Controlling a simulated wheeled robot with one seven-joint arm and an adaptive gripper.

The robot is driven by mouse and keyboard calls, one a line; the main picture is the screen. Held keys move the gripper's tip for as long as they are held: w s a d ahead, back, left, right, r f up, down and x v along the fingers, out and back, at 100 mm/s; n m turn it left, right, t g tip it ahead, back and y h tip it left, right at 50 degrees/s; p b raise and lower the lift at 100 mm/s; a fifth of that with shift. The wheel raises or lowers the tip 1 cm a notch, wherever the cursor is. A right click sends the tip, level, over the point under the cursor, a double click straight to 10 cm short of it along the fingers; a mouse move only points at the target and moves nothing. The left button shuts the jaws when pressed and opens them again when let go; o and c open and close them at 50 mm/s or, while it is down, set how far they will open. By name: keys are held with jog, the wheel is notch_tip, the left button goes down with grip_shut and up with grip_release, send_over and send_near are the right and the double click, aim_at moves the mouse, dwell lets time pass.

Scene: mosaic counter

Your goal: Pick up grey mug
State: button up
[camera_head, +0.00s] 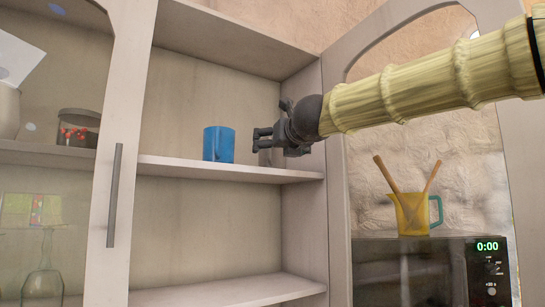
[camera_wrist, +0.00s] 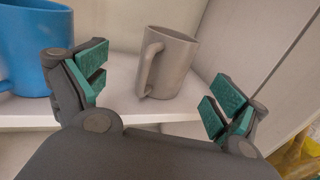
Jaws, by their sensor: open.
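The grey mug (camera_wrist: 174,66) stands upright on the shelf in the wrist view, with its handle turned to the left and toward me. In the head view my gripper mostly hides it, and only a small part (camera_head: 265,157) may show behind the fingers. My gripper (camera_wrist: 155,95) is open, with a teal-padded finger on either side of the mug in the picture. The mug appears just beyond the fingertips, not touching them. In the head view my gripper (camera_head: 262,139) reaches in from the right above the shelf.
A blue mug (camera_head: 219,144) stands on the same shelf (camera_head: 190,170), left of my gripper; it also shows in the wrist view (camera_wrist: 36,45). The cabinet's side wall (camera_head: 308,120) is close on the right. A yellow jug (camera_head: 411,214) stands on the microwave (camera_head: 400,268).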

aim_at(276, 150)
jog(key=x, duration=0.3)
jog(key=shift+f, duration=0.15)
jog(key=shift+w+d+p, duration=0.1)
jog(key=shift+w+p, duration=0.2)
jog(key=shift+w+d+r+p, duration=0.1)
jog(key=shift+w+r+p, duration=0.15)
jog(key=shift+w+p, duration=0.25)
jog(key=x, duration=0.2)
jog(key=p+x, duration=0.1)
jog(key=x, duration=0.1)
jog(key=shift+f, duration=0.35)
jog(key=shift+s+d+r, duration=0.15)
jog(key=shift+s+d, duration=0.05)
jog(key=shift+s, duration=0.1)
jog(key=shift+c, duration=0.5)
jog(key=shift+w+a, duration=0.1)
jog(key=shift+w, duration=0.1)
jog(key=c, duration=1)
jog(key=shift+s, duration=0.1)
jog(key=shift+c, duration=0.9)
